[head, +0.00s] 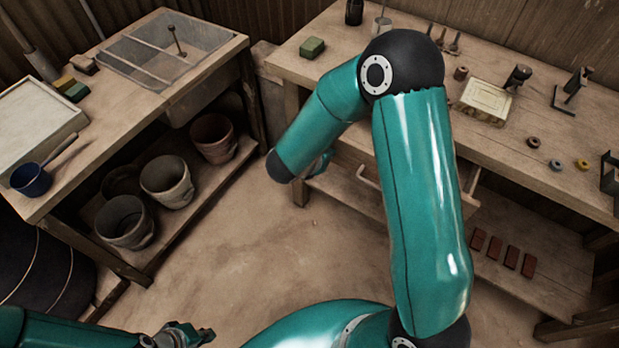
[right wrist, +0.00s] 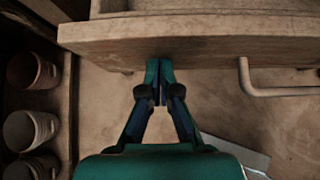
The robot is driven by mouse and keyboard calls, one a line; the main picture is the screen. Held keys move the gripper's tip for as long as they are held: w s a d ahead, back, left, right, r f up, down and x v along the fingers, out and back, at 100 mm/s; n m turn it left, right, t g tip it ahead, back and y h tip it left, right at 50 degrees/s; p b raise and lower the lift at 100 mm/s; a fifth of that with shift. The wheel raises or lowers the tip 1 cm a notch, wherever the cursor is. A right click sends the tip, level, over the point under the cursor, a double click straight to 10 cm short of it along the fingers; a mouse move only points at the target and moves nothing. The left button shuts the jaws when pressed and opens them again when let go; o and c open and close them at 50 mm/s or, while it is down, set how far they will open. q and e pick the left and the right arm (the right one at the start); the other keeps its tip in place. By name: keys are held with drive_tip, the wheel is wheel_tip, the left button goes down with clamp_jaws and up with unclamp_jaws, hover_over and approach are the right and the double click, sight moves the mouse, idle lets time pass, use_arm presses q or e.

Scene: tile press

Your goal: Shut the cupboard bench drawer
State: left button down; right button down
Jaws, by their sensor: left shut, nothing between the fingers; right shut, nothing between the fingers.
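The cupboard bench drawer (head: 352,158) is in the right-hand bench, largely hidden behind my right arm in the head view. Its pale bar handle (head: 368,178) shows left of my arm. In the right wrist view, the wooden drawer front (right wrist: 210,40) spans the top, with the handle (right wrist: 275,91) at right. It appears to stand out from the bench; how far I cannot tell. My right gripper (right wrist: 159,78) is shut and empty, its tips at the front's edge, left of the handle. Contact is unclear. My left gripper (head: 188,335) is shut and empty over the floor, low in the head view.
The left bench (head: 120,120) has pots (head: 167,182) beneath. Open floor (head: 250,250) lies between the benches.

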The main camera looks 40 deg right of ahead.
drive_tip(key=b, duration=0.2)
approach(349, 134)
drive_tip(key=d, duration=0.2)
drive_tip(key=w+d+f, duration=0.1)
drive_tip(key=d, duration=0.1)
drive_tip(key=w+d+f, duration=0.1)
drive_tip(key=d, duration=0.1)
drive_tip(key=shift+w+d, duration=0.2)
drive_tip(key=shift+d, duration=0.05)
drive_tip(key=shift+w+d, duration=0.1)
drive_tip(key=shift+d, duration=0.15)
drive_tip(key=shift+d+r, duration=0.2)
drive_tip(key=shift+r, duration=0.1)
